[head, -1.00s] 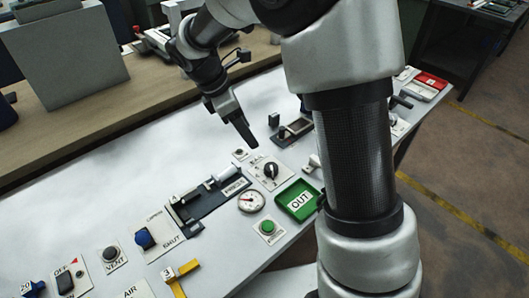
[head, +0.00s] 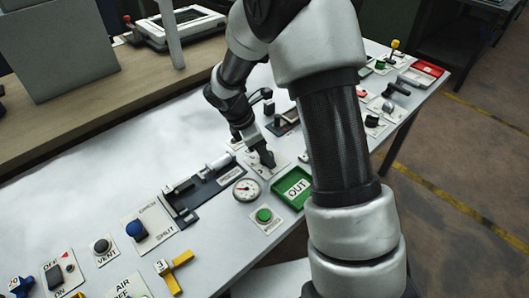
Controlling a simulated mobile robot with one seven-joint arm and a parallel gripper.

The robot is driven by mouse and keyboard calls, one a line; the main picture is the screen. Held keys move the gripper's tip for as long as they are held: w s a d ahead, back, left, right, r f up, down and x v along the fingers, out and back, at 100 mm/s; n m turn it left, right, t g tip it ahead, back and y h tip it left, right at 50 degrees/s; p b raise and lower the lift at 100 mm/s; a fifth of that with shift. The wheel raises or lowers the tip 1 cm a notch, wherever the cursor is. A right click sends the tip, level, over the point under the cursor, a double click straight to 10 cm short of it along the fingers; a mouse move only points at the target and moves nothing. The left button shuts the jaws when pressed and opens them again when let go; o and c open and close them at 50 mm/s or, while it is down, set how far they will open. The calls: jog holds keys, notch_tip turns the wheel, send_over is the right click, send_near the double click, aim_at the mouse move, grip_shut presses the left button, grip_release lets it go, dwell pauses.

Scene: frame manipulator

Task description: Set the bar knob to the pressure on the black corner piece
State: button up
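The bar knob's white plate (head: 254,169) lies on the panel table, above the round gauge. My gripper (head: 267,160) points down over this plate, with its fingertips at the knob. The fingers cover the knob, so its pointer and any contact cannot be made out. Whether the fingers are open or shut on it is too small to tell. I cannot pick out a black corner piece. A yellow corner piece (head: 179,260) marked 3 lies at the front, and a blue piece (head: 21,285) marked 20 lies at the left edge.
A round gauge (head: 246,190), a green OUT tray (head: 289,190) and a green button (head: 264,215) are close to the knob. My arm hides part of the table's right side. The table's back left is clear.

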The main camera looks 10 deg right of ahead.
jog(key=c, duration=1.1)
jog(key=shift+o, duration=0.2)
jog(key=shift+m, duration=0.3)
jog(key=m+g+p, duration=0.1)
jog(key=m+p, duration=0.1)
jog(key=m, duration=0.1)
jog(key=shift+w+m+g, duration=0.15)
jog(key=shift+m+g, duration=0.15)
jog(key=m+g+p, duration=0.1)
jog(key=m, duration=0.2)
jog(key=shift+w+m, duration=0.15)
jog(key=shift+m, duration=0.15)
jog(key=m+y, duration=0.1)
jog(key=m, duration=0.1)
jog(key=m+g+p, duration=0.1)
jog(key=m, duration=0.1)
jog(key=shift+w+d+g+y, duration=0.1)
jog(key=shift+d+g+y, duration=0.1)
jog(key=shift+g+y, duration=0.15)
jog(key=shift+m+g+y+p, duration=0.3)
jog(key=shift+m+y, duration=0.35)
jog(key=shift+m, duration=1.35)
